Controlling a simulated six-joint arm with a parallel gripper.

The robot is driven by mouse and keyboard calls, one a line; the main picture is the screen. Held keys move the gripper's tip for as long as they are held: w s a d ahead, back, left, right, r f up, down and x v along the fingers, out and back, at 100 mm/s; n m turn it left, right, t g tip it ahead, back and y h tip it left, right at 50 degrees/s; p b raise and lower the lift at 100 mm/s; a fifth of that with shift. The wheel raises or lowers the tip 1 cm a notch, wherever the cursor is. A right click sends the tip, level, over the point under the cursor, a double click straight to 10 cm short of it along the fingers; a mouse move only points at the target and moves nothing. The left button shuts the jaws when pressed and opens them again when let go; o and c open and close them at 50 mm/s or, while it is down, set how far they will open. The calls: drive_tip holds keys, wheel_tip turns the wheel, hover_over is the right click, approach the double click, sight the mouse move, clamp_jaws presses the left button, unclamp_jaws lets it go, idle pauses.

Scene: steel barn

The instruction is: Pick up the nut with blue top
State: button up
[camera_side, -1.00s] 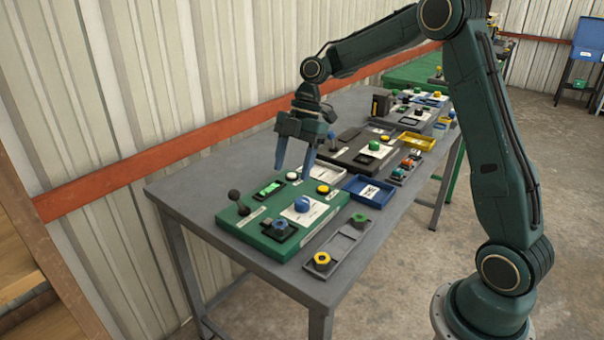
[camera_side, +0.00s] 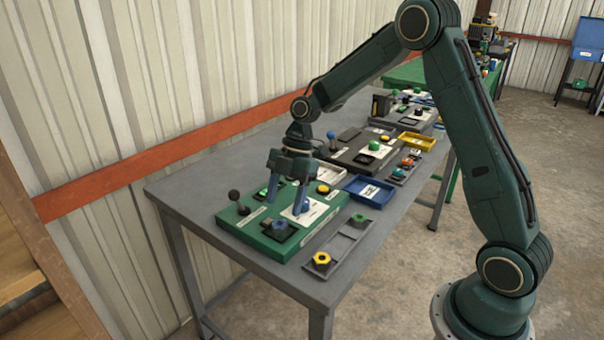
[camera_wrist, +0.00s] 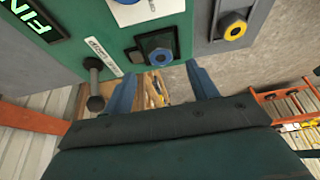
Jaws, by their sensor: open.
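The nut with blue top (camera_side: 280,224) sits in a black square holder on the green panel (camera_side: 245,229), toward the panel's front. In the wrist view the blue-topped nut (camera_wrist: 160,55) shows just beyond the fingertips, between their lines. My gripper (camera_side: 286,205) is open and empty, its blue fingers pointing down over the panel, a little behind the nut. In the wrist view both fingers of my gripper (camera_wrist: 161,85) are spread apart with nothing between them. The right finger partly hides a blue knob on the white plate (camera_side: 314,212).
A grey tray (camera_side: 340,246) beside the panel holds a yellow nut (camera_side: 321,261) and a green nut (camera_side: 358,219). A black-knobbed lever (camera_side: 235,197) stands at the panel's left. A blue bin (camera_side: 368,190) and a dark panel (camera_side: 352,158) lie farther back.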

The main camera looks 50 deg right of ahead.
sight(279, 224)
drive_tip(key=shift+x, duration=2.45)
drive_tip(key=c, duration=1.2)
drive_tip(key=shift+r, duration=0.15)
wheel_tip(279, 224, up, 20)
